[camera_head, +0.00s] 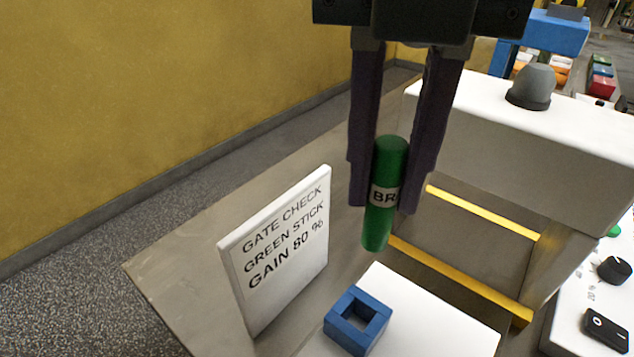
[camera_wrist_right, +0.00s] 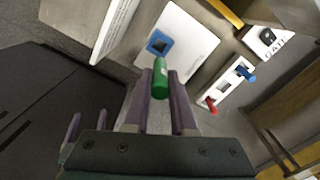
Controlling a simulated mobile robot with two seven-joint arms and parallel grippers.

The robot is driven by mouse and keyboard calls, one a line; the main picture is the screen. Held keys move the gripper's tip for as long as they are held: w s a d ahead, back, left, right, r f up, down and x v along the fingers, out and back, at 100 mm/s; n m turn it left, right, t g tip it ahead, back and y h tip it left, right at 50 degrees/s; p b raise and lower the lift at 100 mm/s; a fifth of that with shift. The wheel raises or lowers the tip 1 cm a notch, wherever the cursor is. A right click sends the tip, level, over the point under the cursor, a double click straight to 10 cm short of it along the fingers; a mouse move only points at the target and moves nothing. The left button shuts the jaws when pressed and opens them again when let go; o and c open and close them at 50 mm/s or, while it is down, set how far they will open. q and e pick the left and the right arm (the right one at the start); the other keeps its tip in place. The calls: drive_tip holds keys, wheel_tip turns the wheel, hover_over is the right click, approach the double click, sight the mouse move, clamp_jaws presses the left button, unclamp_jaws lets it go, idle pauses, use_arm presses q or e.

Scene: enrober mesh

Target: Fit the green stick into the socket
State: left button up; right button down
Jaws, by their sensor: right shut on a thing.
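The green stick (camera_head: 378,232) is a green cylinder with a white label reading "BR". My right gripper (camera_head: 384,200) is shut on it and holds it upright in the head view, above and behind the socket. The socket (camera_head: 344,336) is a blue square block with a square opening, on a white plate (camera_head: 440,325). The wrist view also shows the stick (camera_wrist_right: 160,80) between the fingers of my right gripper (camera_wrist_right: 161,88), and the blue socket (camera_wrist_right: 158,42) beyond it. The stick and socket are apart. My left gripper is not in view.
A white sign (camera_head: 280,250) reading "GATE CHECK GREEN STICK GAIN 80 %" stands left of the socket. A white machine housing (camera_head: 520,140) with yellow bars (camera_head: 460,282) is behind at right. A black knob (camera_head: 613,270) and rocker switch (camera_head: 605,330) are at far right.

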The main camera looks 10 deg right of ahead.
approach(363, 297)
drive_tip(key=shift+s+a+f+b, duration=0.35)
drive_tip(key=shift+s+f, duration=0.25)
drive_tip(key=shift+s, duration=0.25)
drive_tip(key=shift+a+f, duration=0.1)
drive_tip(key=shift+f, duration=2.55)
drive_tip(key=shift+f+b, duration=0.2)
drive_tip(key=shift+b, duration=0.1)
drive_tip(key=c, duration=0.7)
unclamp_jaws()
drive_tip(key=shift+c, duration=0.2)
